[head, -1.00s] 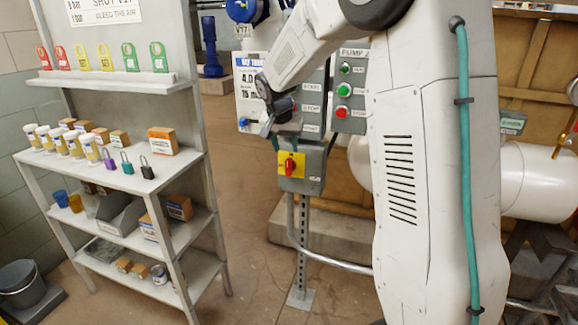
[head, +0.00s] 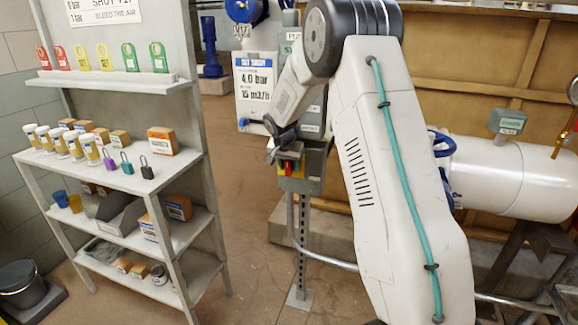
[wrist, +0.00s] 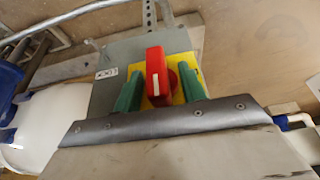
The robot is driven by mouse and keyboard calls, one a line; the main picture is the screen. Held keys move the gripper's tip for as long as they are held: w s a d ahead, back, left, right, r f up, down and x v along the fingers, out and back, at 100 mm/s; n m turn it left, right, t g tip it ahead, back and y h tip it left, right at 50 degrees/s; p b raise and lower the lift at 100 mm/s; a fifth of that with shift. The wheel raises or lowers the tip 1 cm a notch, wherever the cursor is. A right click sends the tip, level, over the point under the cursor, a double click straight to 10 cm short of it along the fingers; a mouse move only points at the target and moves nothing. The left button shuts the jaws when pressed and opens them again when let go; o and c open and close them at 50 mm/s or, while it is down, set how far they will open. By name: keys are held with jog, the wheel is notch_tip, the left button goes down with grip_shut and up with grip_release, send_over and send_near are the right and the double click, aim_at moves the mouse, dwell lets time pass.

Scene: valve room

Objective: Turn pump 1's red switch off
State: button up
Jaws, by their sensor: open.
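The red switch (wrist: 157,76) is a rotary handle with a white mark, on a yellow plate (wrist: 186,84) on a grey box (wrist: 119,66). In the head view the red switch (head: 288,168) shows low on the grey post-mounted box, partly covered by my gripper. My gripper (wrist: 162,83) is open, with one green fingertip on each side of the red handle. Whether the fingertips touch it I cannot tell. In the head view my gripper (head: 286,150) is at the front of the switch box. Most of the pump panel above is hidden behind my arm.
A grey shelf (head: 110,172) with tags, jars and padlocks stands at the left. A sign (head: 254,85) hangs behind the switch post (head: 302,240). A bent rail (head: 325,260) runs beside the post. A white tank (head: 510,175) lies at the right. The floor between shelf and post is clear.

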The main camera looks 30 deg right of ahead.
jog(key=c, duration=0.6)
jog(key=shift+w+a+n+g+h, duration=0.15)
jog(key=shift+n+g+h, duration=0.15)
jog(key=shift+g+h, duration=0.6)
jog(key=g+h, duration=0.2)
jog(key=g, duration=0.1)
jog(key=shift+w+a+f+n+h, duration=0.1)
jog(key=shift+w+f+n+h, duration=0.05)
jog(key=shift+n+h, duration=0.2)
jog(key=g+h, duration=0.1)
jog(key=n+g+h, duration=0.1)
jog(key=g+h, duration=0.1)
jog(key=g, duration=0.1)
jog(key=shift+w+a+f+n+h, duration=0.1)
jog(key=shift+a+f+n+h, duration=0.05)
jog(key=shift+f+n+h, duration=0.15)
jog(key=g+h, duration=0.1)
jog(key=h, duration=0.1)
jog(key=n+g+h, duration=0.1)
jog(key=h, duration=0.1)
jog(key=shift+f+n+g, duration=0.15)
jog(key=shift+n+g, duration=0.1)
jog(key=shift+g, duration=0.15)
